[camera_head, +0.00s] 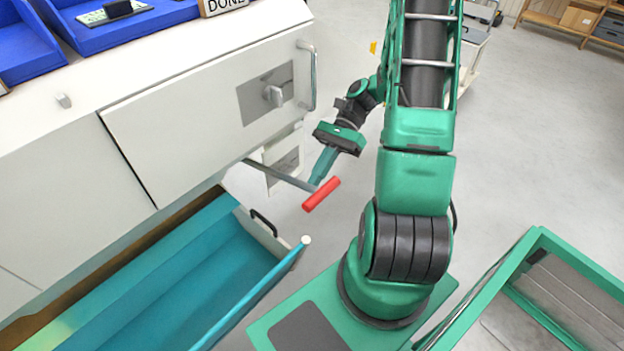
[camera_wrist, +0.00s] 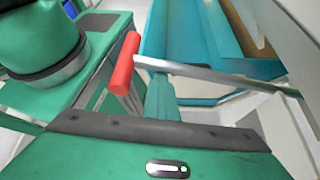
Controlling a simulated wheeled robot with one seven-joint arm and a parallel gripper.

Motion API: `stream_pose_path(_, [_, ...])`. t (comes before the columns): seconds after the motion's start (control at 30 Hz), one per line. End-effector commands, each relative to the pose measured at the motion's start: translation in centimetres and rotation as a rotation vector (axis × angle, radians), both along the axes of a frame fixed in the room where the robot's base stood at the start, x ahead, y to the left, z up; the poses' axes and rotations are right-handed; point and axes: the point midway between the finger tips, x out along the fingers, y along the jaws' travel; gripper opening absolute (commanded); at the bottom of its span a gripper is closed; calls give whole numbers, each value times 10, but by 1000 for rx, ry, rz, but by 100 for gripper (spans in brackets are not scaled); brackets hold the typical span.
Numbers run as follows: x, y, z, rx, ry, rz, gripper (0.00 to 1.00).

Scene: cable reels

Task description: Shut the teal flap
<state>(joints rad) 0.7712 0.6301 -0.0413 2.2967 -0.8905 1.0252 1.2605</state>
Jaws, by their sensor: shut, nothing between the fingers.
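The teal flap (camera_head: 215,290) hangs open out of the white cabinet's lower front at the lower left, showing its teal inside and a front edge ending in a white knob. It also shows at the top of the wrist view (camera_wrist: 190,38). My gripper (camera_head: 318,180) is shut and empty, pointing down to the right of the flap. Its fingertips are close to a grey lever with a red grip (camera_head: 321,194); the lever and red grip (camera_wrist: 125,73) cross in front of the fingers in the wrist view. I cannot tell whether they touch.
The white cabinet (camera_head: 180,130) has a closed door with a latch and a handle above the flap. Blue trays (camera_head: 105,25) and a "DONE" sign (camera_head: 222,6) sit on top. A green-framed cart (camera_head: 540,290) stands at the lower right. Open floor lies to the right.

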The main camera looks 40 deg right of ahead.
Motion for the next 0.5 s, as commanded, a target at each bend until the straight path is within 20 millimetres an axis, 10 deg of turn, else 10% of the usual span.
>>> stream_pose_path(0.5, [-3,-14,-37,5,-2,4,0])
